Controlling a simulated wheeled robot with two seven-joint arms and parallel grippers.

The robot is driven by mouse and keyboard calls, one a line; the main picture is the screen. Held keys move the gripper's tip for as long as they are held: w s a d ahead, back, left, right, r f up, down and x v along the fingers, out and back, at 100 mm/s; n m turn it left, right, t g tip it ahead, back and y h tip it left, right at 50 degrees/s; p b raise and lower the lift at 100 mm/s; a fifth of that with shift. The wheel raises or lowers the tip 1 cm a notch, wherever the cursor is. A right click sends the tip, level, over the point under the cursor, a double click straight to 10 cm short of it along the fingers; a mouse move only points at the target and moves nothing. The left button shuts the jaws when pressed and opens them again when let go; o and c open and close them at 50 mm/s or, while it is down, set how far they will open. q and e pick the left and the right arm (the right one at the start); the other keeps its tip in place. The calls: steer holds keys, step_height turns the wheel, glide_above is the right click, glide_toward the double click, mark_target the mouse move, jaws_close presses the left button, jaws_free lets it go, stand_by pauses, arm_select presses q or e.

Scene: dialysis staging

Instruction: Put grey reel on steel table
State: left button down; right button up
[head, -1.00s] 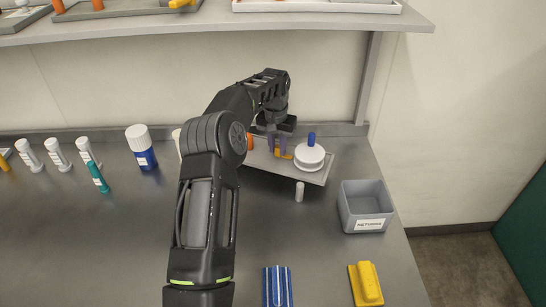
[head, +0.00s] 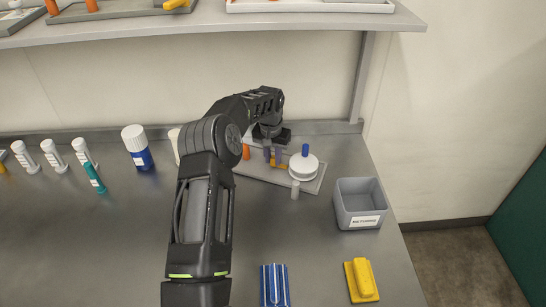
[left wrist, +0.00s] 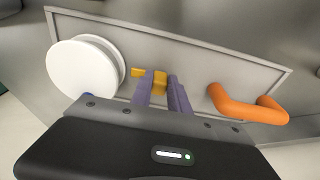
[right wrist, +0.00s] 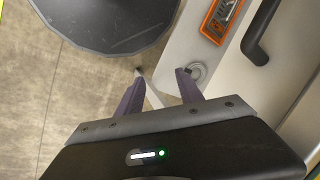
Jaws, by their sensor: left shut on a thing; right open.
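The grey reel is a flat grey plate (head: 310,186) bearing a white spool (head: 303,167) with a blue knob, a yellow block and an orange handle. The plate also shows in the left wrist view (left wrist: 195,60). My left gripper (head: 272,157) is shut on the yellow block (left wrist: 155,80), pointing down at the plate. The plate is over the back right of the steel table (head: 110,230); I cannot tell whether it touches the top. My right gripper (right wrist: 160,88) is open and empty, away from the table.
A yellow block (head: 361,280) and a blue striped item (head: 275,285) lie in front. White-capped bottles stand at left. A shelf (head: 290,28) hangs above.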

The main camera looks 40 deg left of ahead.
arm_select(q)
steer(key=shift+f, duration=0.1)
steer(key=c, duration=1.3)
jaws_free()
steer(key=shift+o, duration=0.2)
steer(key=shift+r, duration=0.25)
step_height(320, 180, up, 12)
steer(key=s+b, duration=0.1)
steer(key=b, duration=0.1)
steer(key=shift+s+d+f, duration=0.15)
steer(key=shift+s+d, duration=0.05)
steer(key=shift+d, duration=0.05)
